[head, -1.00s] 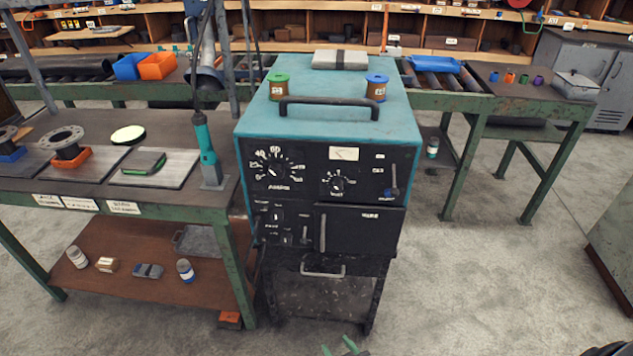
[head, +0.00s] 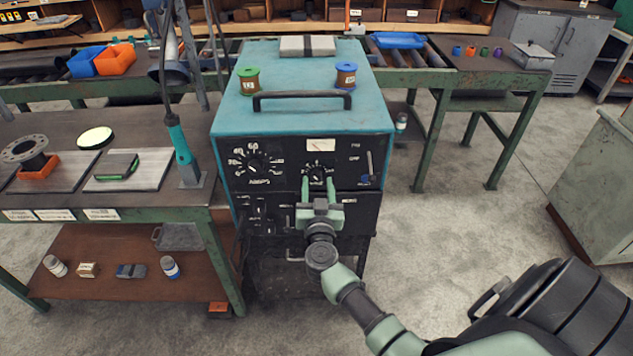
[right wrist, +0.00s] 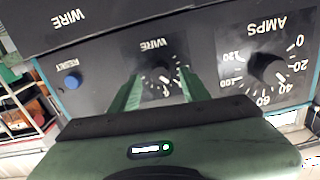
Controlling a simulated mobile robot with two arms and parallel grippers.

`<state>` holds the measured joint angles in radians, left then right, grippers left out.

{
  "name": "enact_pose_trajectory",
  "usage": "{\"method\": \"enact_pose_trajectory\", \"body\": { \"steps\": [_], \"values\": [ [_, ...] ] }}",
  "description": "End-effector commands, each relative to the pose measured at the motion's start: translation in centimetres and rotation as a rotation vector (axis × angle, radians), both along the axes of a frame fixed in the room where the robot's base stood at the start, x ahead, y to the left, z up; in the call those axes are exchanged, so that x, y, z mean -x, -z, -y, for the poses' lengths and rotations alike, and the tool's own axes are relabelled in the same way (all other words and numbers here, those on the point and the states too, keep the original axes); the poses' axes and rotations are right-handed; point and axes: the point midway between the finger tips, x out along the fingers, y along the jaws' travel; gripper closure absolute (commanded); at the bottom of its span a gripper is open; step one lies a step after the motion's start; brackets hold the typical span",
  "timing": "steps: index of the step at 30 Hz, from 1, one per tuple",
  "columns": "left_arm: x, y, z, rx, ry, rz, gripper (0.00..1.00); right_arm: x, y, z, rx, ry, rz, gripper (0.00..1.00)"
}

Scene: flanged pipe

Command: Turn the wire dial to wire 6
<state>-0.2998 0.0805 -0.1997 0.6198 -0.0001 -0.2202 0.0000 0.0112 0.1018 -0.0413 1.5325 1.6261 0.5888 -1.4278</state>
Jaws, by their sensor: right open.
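The wire dial (head: 317,172) is a small black knob ringed by white marks on the black front panel of the teal machine (head: 240,122). In the right wrist view, which shows the panel upside down, the wire dial (right wrist: 160,78) sits under the label WIRE. My right gripper (head: 318,184) is open in front of the dial, fingers pointing at the panel. In the wrist view its fingertips (right wrist: 158,82) stand either side of the dial; I cannot tell whether they touch it. The numbers around the dial are too small to read. My left gripper is out of view.
The larger amps dial (head: 254,162) is left of the wire dial; a blue reset button (right wrist: 72,81) shows in the wrist view. A handle (head: 303,96) and two spools stand on top. A green workbench (head: 130,215) adjoins on the left.

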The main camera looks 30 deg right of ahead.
Motion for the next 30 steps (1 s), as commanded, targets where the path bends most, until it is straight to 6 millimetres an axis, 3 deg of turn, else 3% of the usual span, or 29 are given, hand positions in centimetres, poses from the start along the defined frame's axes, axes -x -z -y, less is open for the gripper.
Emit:
{"method": "enact_pose_trajectory", "body": {
  "steps": [4,13,18,30],
  "values": [
    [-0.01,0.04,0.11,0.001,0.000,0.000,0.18,-1.08,-0.01,0.64,0.000,0.000,0.000,0.54],
    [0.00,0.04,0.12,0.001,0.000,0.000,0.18,-1.27,0.05,0.76,0.000,-0.001,-0.001,0.54],
    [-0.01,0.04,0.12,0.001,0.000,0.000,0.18,-1.26,0.05,0.76,0.000,-0.001,-0.001,1.00],
    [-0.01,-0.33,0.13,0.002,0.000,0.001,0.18,-1.23,0.01,0.72,-0.050,0.000,0.027,1.00]
  ]
}}
